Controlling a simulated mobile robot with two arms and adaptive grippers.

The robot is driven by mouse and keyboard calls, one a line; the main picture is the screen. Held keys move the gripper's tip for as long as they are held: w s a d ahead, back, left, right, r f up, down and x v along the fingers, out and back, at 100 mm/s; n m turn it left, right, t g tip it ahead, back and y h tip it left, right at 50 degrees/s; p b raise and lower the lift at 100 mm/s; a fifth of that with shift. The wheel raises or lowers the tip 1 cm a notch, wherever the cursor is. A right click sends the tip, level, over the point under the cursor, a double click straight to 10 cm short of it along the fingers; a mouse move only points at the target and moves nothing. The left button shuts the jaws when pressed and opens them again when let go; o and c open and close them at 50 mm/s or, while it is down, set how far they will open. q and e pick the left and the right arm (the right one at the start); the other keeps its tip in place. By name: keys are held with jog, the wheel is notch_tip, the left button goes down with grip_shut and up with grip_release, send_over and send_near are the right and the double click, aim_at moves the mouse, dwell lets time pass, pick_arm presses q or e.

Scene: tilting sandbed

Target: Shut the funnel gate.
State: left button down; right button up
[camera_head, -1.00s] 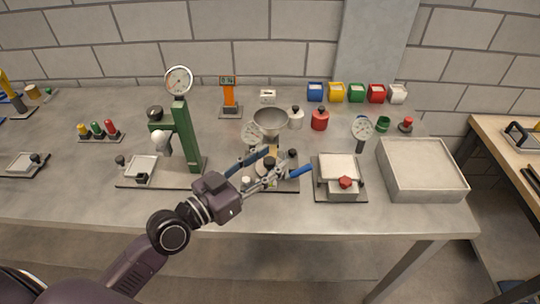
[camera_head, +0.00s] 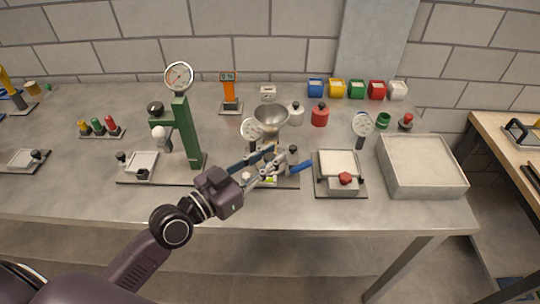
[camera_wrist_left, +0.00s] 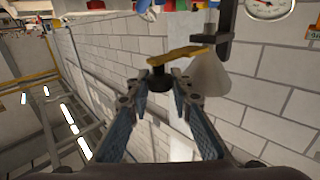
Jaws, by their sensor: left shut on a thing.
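The funnel is a grey metal bowl (camera_head: 270,118) on a stand at the middle of the table in the head view. In the left wrist view its pale cone (camera_wrist_left: 209,76) shows beside a yellow gate lever (camera_wrist_left: 183,54) with a black knob (camera_wrist_left: 158,80). My left gripper (camera_head: 274,164) is below and in front of the bowl. In the left wrist view its fingers (camera_wrist_left: 157,90) are closed around the black knob. In the head view the fingers largely hide the gate, so I cannot tell whether the outlet is covered. My right gripper is not in view.
A green press with a dial (camera_head: 186,130) stands to the left. A blue handle (camera_head: 301,167) sticks out just right of my gripper. A grey device with a red knob (camera_head: 341,172) and a sand tray (camera_head: 421,166) are farther right. The front table strip is clear.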

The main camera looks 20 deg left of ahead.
pick_arm(q)
jog(key=shift+w+a, duration=0.2)
jog(key=shift+w, duration=0.45)
jog(key=shift+w+a, duration=0.2)
jog(key=shift+w, duration=0.45)
jog(key=c, duration=1.7)
grip_release()
jog(key=shift+s, duration=0.1)
jog(key=shift+v, duration=5.95)
jog(key=shift+r, duration=0.1)
